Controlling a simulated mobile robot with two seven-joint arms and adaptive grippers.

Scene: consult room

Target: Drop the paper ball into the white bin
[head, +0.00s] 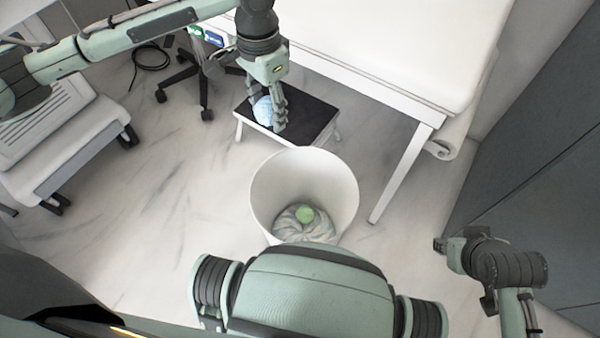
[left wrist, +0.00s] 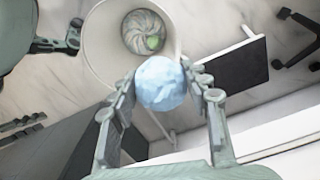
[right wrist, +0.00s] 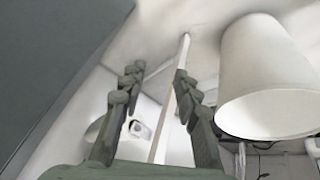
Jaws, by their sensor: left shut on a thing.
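The paper ball (left wrist: 161,84) is light blue and crumpled, held between the fingers of my left gripper (left wrist: 158,88). In the head view the left gripper (head: 272,112) points down above the dark step stool, with the ball (head: 262,110) partly hidden by a finger. The white bin (head: 262,192) stands on the floor, nearer to me than that gripper, open at the top. It also shows in the left wrist view (left wrist: 98,48) beyond the ball, and in the right wrist view (right wrist: 262,70). My right gripper (right wrist: 158,75) is open and empty, to the right of the bin.
A green ball (head: 306,214) lies on a greyish lining or heap inside the bin. A step stool (head: 312,116) stands behind the bin. A white examination table (head: 400,50) with a leg (head: 398,180) is at right. Pale floor (head: 190,190) is clear left of the bin.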

